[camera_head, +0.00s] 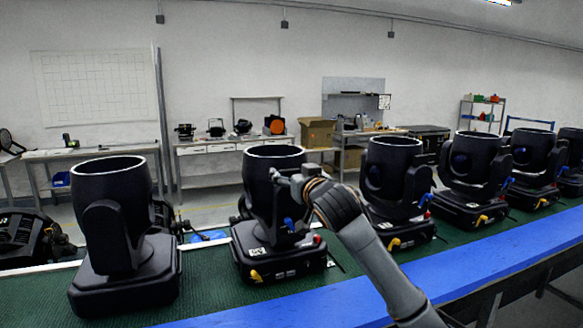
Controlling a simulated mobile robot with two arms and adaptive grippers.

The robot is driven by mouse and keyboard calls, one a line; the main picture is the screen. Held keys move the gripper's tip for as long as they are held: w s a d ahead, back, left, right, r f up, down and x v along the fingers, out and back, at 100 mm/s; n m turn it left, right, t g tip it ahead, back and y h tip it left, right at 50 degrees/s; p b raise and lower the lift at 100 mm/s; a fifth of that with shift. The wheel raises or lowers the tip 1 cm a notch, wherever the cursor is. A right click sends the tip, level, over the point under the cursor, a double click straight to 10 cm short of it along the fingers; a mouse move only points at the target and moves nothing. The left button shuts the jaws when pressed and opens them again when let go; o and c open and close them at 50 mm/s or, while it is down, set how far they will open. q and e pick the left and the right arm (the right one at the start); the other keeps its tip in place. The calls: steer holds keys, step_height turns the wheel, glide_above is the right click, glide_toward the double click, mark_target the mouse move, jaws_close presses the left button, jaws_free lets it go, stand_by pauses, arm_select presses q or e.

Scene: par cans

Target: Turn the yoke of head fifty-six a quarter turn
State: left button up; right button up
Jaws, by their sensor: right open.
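Several black moving heads stand in a row on a green belt (205,292). No number is readable, so I cannot tell which is head fifty-six. My right gripper (279,177) is at the second head from the left (262,205), in front of the upper right part of its barrel. It is open, and I cannot tell whether it touches the head or its yoke. My gripper and wrist hide part of that head's right side. The leftmost head (116,220) stands apart, its yoke arm facing me. My left gripper is not in view.
A third head (392,180) stands close to the right of my forearm, with more heads beyond. A blue strip (400,290) runs along the belt's front edge. Workbenches with lamps, a cardboard box (316,132) and a shelf stand by the back wall.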

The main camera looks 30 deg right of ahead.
steer(key=shift+w+d, duration=0.15)
steer(key=shift+w, duration=0.4)
